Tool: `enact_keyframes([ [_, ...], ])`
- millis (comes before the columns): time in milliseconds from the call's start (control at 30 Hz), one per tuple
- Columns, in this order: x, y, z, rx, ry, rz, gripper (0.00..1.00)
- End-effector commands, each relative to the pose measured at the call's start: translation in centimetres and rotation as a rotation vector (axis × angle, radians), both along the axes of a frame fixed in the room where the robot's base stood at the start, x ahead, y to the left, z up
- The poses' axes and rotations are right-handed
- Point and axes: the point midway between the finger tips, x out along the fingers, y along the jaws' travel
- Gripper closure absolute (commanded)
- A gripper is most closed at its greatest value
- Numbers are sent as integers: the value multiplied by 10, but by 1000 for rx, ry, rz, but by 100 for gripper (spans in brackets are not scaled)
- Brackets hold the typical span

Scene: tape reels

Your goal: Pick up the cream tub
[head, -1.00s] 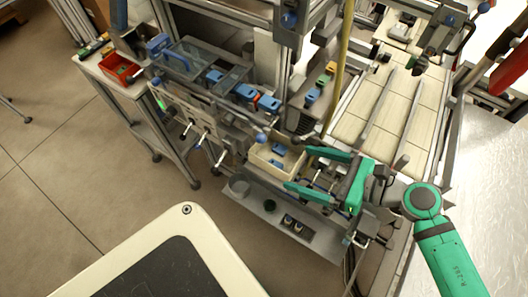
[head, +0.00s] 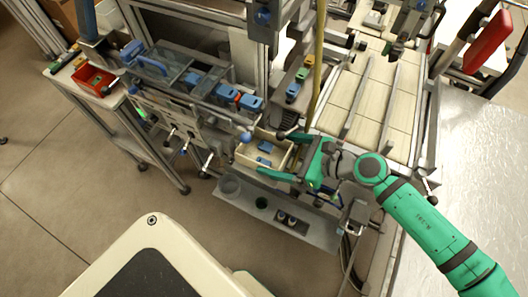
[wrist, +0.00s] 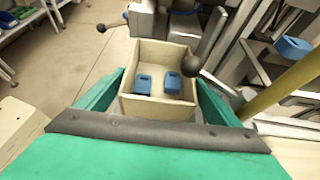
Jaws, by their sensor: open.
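The cream tub (head: 246,154) is an open box on the grey shelf in the middle of the head view. It holds two blue reels, which show clearly in the wrist view. My gripper (head: 279,156) is open, with its green fingers on either side of the tub's near part. In the wrist view the tub (wrist: 156,107) lies between the two fingers of my gripper (wrist: 158,92). Small gaps seem to show beside its walls; I cannot tell whether either finger touches it.
A grey shelf (head: 325,232) with cups and small holders extends in front of the tub. A dark ball knob (wrist: 191,66) stands close to the tub's far right corner. A yellow pole (head: 318,60) rises close behind my gripper. A red bin (head: 95,80) sits on the left cart.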

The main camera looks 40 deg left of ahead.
Motion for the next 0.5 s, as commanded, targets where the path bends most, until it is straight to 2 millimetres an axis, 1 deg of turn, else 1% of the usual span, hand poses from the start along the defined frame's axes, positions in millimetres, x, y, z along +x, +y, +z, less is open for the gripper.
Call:
enact_keyframes([
  [100,-5,16,-7,-2,-1,6,13],
  [233,-8,31,-13,-1,0,3,13],
  [333,-9,36,-16,-1,0,2,13],
  [500,-10,38,-17,-1,-1,0,13],
])
